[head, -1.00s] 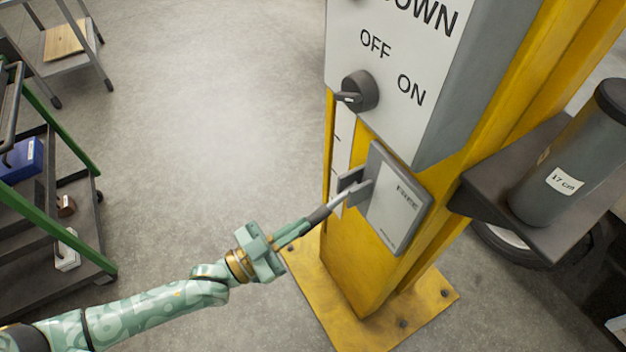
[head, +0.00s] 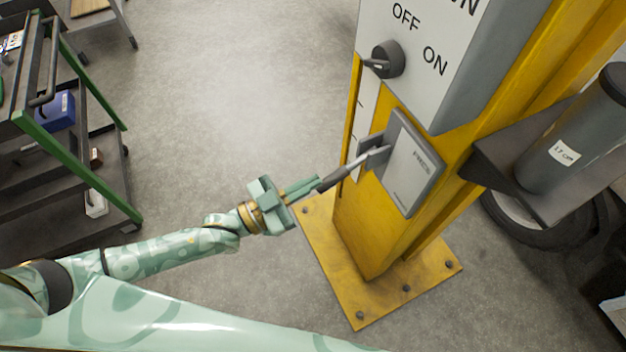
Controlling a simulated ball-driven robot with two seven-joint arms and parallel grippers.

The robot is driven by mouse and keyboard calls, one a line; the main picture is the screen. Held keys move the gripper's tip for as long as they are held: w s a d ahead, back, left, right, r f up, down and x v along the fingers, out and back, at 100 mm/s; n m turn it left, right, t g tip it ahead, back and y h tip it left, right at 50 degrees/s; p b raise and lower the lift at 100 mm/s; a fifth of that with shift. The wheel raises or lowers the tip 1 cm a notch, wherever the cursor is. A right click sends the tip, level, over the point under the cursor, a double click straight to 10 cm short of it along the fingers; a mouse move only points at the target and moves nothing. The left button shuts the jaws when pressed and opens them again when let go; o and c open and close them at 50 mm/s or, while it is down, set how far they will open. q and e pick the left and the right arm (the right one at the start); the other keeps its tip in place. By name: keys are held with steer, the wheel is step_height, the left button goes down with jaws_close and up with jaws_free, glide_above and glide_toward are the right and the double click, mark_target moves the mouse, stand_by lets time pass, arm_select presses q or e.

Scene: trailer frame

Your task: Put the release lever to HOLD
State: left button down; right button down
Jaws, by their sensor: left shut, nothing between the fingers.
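The release lever's grey plate (head: 412,165) is on the lower part of the yellow post, with a label that seems to read FREE and a smaller unreadable one below. A grey block, seemingly the lever handle (head: 371,146), sticks out at the plate's left side. My left gripper (head: 376,155) is shut and empty. Its fingertips are at the handle, in front of the plate; I cannot tell whether they touch it. The fingers hide part of the handle. My right gripper is not in view.
Above the plate is a grey box with an OFF/ON knob (head: 386,60). A dark shelf (head: 492,158) with a grey cylinder (head: 572,140) juts out right of the yellow post (head: 365,225). A green-framed cart (head: 105,180) stands left. The floor between is clear.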

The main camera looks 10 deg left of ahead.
arm_select(q)
steer(key=f+v, duration=0.1)
steer(key=v, duration=0.8)
steer(key=shift+a, duration=0.15)
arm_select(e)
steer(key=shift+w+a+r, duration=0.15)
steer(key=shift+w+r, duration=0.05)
arm_select(q)
steer(key=shift+f, duration=0.1)
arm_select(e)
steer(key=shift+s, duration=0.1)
